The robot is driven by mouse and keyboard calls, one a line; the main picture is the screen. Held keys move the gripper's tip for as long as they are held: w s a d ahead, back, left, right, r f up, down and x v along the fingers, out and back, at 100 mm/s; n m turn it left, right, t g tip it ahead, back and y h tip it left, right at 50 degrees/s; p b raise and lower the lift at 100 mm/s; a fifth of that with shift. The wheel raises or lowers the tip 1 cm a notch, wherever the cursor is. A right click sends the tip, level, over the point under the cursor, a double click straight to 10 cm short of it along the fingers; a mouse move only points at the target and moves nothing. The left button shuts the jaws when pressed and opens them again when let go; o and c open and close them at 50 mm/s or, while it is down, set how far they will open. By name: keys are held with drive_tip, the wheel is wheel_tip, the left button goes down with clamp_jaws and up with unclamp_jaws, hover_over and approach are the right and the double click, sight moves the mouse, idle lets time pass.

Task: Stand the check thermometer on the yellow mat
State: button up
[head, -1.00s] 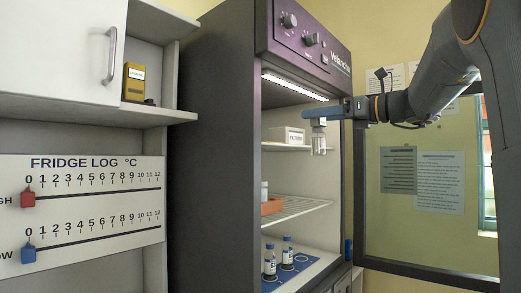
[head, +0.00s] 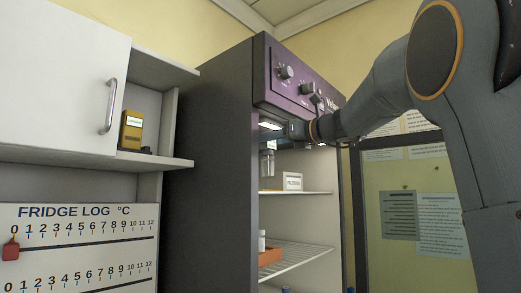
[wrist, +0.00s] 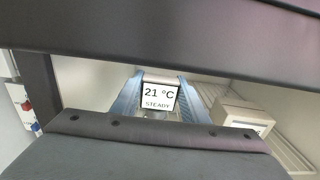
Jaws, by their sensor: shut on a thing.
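My gripper (head: 271,133) is inside the upper part of the open incubator, partly hidden behind its left side and top panel. It is shut on the check thermometer (head: 267,163), whose clear lower part hangs down above the upper shelf. In the wrist view, the blue fingers of my gripper (wrist: 158,112) stand either side of the thermometer's display (wrist: 158,97), which reads 21 °C STEADY.
A small white box (head: 292,181) stands on the upper shelf (head: 300,192), right of the thermometer; it also shows in the wrist view (wrist: 243,115). The purple control panel (head: 300,80) is just above my arm. A wire shelf (head: 300,256) lies below. The glass door (head: 410,220) is open at right.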

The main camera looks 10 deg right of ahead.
drive_tip(key=shift+w+a+f+p, duration=0.3)
drive_tip(key=shift+w+a+f, duration=0.15)
drive_tip(key=shift+w+f, duration=0.3)
drive_tip(key=shift+w+a+f+p, duration=0.25)
drive_tip(key=shift+w+a+f, duration=0.25)
drive_tip(key=shift+f, duration=0.45)
drive_tip(key=shift+f, duration=0.1)
drive_tip(key=o, duration=1.2)
drive_tip(key=shift+c, duration=0.2)
drive_tip(key=b+v, duration=0.2)
drive_tip(key=v, duration=1)
drive_tip(key=shift+b, duration=0.35)
